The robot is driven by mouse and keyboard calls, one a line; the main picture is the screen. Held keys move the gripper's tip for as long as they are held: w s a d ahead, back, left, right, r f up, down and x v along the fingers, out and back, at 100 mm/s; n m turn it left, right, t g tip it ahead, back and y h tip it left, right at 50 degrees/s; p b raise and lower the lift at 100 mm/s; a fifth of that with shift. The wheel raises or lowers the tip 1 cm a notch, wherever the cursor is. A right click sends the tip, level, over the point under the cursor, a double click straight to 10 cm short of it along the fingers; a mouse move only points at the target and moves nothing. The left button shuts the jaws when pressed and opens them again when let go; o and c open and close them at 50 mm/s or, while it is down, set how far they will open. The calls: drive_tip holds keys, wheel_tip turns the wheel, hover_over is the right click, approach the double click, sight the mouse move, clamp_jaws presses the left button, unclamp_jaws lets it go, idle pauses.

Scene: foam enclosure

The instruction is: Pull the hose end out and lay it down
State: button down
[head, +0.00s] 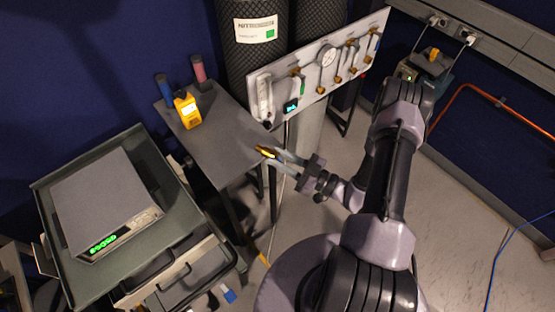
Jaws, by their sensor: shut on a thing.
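My gripper (275,156) is at the right edge of the small grey table, just above or at its top. It is shut on a small yellow-brass piece (266,152), which looks like the hose end. The piece shows at the fingertips, over the table's right corner. Whether it touches the table top I cannot tell. A thin pale line, perhaps the hose, runs down beside the table near the gripper. Its course is partly hidden by the fingers and the table.
The small table (215,135) has a bare middle; a yellow meter (187,110) and red and blue cylinders stand at its back left. A gauge panel (320,65) is behind my gripper. A cart with a grey instrument (105,200) stands left.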

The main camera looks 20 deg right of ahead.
drive_tip(key=w+a+b, duration=0.1)
drive_tip(key=w, duration=0.1)
drive_tip(key=w+a+f+b, duration=0.1)
drive_tip(key=w, duration=0.2)
drive_tip(key=w+a+b, duration=0.1)
drive_tip(key=w, duration=0.2)
drive_tip(key=shift+w+f, duration=0.2)
drive_tip(key=shift+f, duration=0.15)
wheel_tip(320, 180, down, 3)
drive_tip(key=shift+d+b, duration=0.1)
drive_tip(key=shift+b, duration=1.1)
drive_tip(key=shift+f, duration=0.45)
drive_tip(key=c, duration=1.1)
unclamp_jaws()
